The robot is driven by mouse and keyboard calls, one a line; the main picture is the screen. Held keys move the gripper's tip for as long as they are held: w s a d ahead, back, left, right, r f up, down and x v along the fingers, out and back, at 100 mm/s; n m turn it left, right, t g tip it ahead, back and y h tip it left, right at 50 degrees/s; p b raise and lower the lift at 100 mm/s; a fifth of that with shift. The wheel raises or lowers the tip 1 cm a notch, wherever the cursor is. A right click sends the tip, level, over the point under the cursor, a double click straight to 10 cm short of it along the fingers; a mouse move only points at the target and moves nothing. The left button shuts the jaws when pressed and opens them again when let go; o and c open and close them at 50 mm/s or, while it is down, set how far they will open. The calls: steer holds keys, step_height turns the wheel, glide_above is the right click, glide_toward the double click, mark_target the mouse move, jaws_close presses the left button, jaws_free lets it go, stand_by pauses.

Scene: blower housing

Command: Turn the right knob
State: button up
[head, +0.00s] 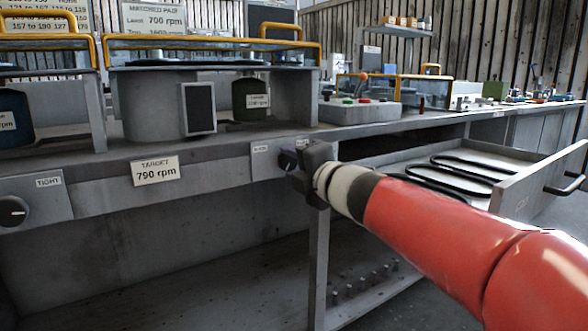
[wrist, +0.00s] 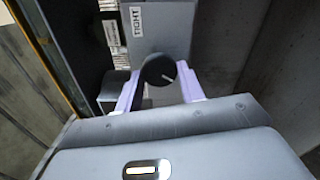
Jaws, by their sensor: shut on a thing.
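The right knob (wrist: 158,71) is a round black dial with a pale pointer line, on a grey panel (wrist: 160,35) labelled TIGHT in the wrist view. My gripper (wrist: 160,84) has its two pale lilac fingers on either side of the knob and is shut on it. In the head view, my gripper (head: 289,160) is at the small panel (head: 263,167) on the bench front and hides the knob there. The left knob (head: 13,211) is black, on its own panel labelled TIGHT at the far left.
A TARGET 790 rpm card (head: 155,171) hangs between the panels. An open drawer (head: 535,185) with black belts (head: 440,185) lies right of my arm. Yellow-framed guards (head: 210,43) stand on the bench (head: 350,131). Small parts sit on the shelf below.

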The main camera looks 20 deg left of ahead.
steer(key=shift+f+n, duration=0.1)
steer(key=shift+n, duration=0.2)
steer(key=o, duration=1)
steer(key=shift+c, duration=0.2)
steer(key=v, duration=0.7)
steer(key=shift+s+d, duration=0.25)
steer(key=shift+d, duration=0.05)
